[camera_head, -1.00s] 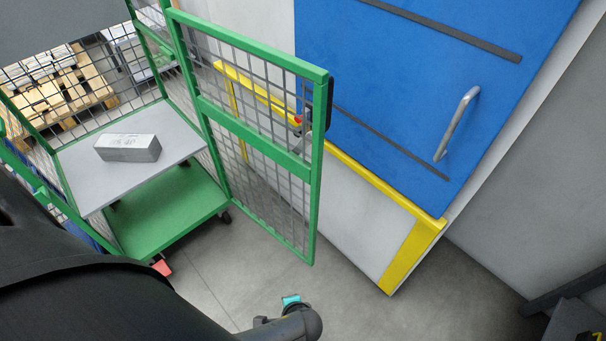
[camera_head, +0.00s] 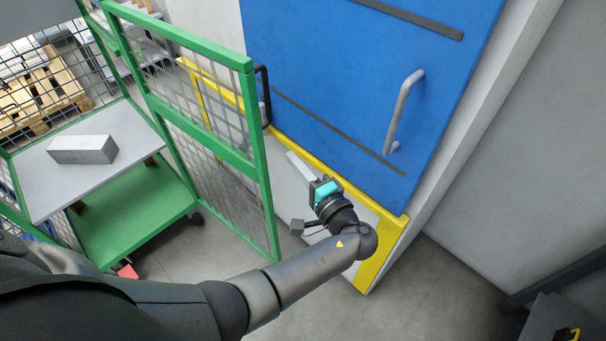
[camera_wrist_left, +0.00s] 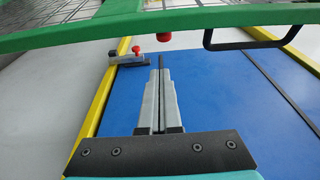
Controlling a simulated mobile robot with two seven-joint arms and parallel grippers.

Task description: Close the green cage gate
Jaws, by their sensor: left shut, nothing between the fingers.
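The green cage gate (camera_head: 200,131) stands swung open from the green cage cart in the head view, its mesh panel reaching toward the blue door. A black handle (camera_head: 264,95) is on its free edge; the gate frame (camera_wrist_left: 184,19) and handle (camera_wrist_left: 254,44) also cross the top of the left wrist view. My left gripper (camera_head: 294,158) is just right of the gate's free edge, apart from it. Its fingers (camera_wrist_left: 160,72) are shut and empty, pointing toward the gate frame. My right gripper is not in view.
The cage cart holds a grey shelf (camera_head: 110,175) with a grey block (camera_head: 83,150) on it. A blue door (camera_head: 350,80) with a metal handle (camera_head: 402,112) and yellow framing (camera_head: 385,250) stands close behind my gripper. Grey floor lies open in front.

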